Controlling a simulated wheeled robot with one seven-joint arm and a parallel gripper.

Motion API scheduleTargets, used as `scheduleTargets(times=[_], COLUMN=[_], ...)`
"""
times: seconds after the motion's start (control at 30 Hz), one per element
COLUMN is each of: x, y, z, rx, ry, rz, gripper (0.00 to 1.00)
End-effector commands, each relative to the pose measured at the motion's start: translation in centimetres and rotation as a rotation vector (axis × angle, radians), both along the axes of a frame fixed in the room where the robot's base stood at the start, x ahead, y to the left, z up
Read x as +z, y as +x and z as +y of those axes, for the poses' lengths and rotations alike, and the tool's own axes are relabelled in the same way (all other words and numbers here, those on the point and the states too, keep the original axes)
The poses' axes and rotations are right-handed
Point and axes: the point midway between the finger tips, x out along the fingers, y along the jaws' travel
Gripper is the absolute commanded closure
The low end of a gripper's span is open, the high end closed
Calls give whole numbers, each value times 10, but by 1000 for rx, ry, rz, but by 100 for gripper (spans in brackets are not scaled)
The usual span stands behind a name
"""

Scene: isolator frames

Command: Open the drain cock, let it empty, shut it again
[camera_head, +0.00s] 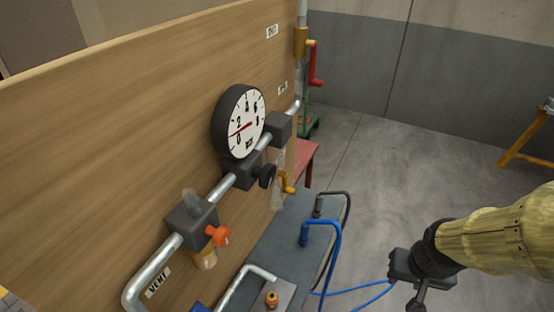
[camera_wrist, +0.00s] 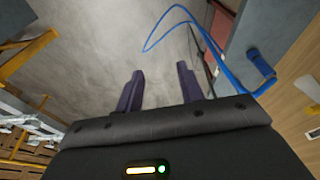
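A wooden panel carries a metal pipe (camera_head: 155,270) with several fittings. A yellow lever (camera_head: 288,183) sits beside a clear bowl (camera_head: 277,190) under the pipe's far part. An orange knob (camera_head: 218,235) is on the nearer block, with an amber-tinted bowl (camera_head: 204,258) below it. No readable label marks the drain cock, so I cannot tell for certain which fitting it is. My gripper (camera_head: 412,288) is at the lower right, well away from the panel. In the wrist view its two purple fingers (camera_wrist: 160,90) are apart with nothing between them.
A round gauge (camera_head: 239,122) and a black knob (camera_head: 267,176) are on the pipe. A red-handled lever (camera_head: 314,65) is on an upright pipe at the back. Blue hose (camera_head: 338,250) loops from the grey bench (camera_head: 265,248) across the floor. A red stool (camera_head: 308,155) stands behind. The floor to the right is mostly clear.

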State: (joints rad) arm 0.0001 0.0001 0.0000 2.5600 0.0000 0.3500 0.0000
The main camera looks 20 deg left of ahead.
Motion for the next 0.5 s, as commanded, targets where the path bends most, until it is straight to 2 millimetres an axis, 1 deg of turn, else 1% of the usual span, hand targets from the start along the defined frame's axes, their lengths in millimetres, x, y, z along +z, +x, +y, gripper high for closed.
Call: scheduleTargets(times=[0.37, 0.5], x=[0, -1], y=[0, 8], z=[0, -2], rx=[0, 42], ry=[0, -20], rz=[0, -28], gripper=[62, 62])
